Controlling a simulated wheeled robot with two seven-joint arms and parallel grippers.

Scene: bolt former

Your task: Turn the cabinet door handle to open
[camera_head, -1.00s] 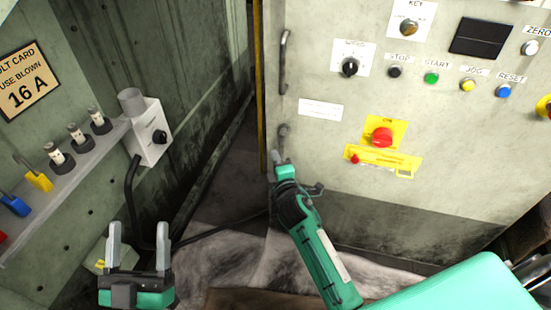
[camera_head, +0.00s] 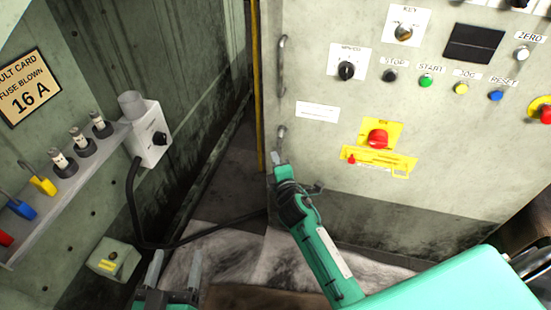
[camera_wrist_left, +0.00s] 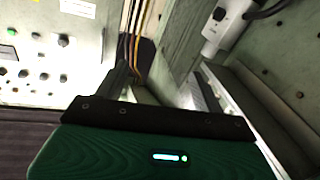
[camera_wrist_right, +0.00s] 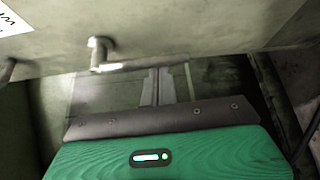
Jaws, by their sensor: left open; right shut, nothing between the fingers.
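The grey cabinet door (camera_head: 330,90) has a long vertical bar handle (camera_head: 283,65) near its left edge and a small metal lever handle (camera_head: 282,132) lower down. My right gripper (camera_head: 278,158) is shut and empty, just below the small handle in the head view. In the right wrist view a metal handle (camera_wrist_right: 100,52) stands out from the panel, above and left of the closed fingers (camera_wrist_right: 157,85); I see no grip on it. My left gripper (camera_head: 174,268) is open and empty, low in the head view, away from the cabinet.
The cabinet carries a red emergency button (camera_head: 377,138) and several knobs and buttons. On the left wall are a shelf (camera_head: 60,195) with fuses and padlocks, a switch box (camera_head: 150,135) with a black cable, and a small box (camera_head: 112,258). A dark gap separates wall and cabinet.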

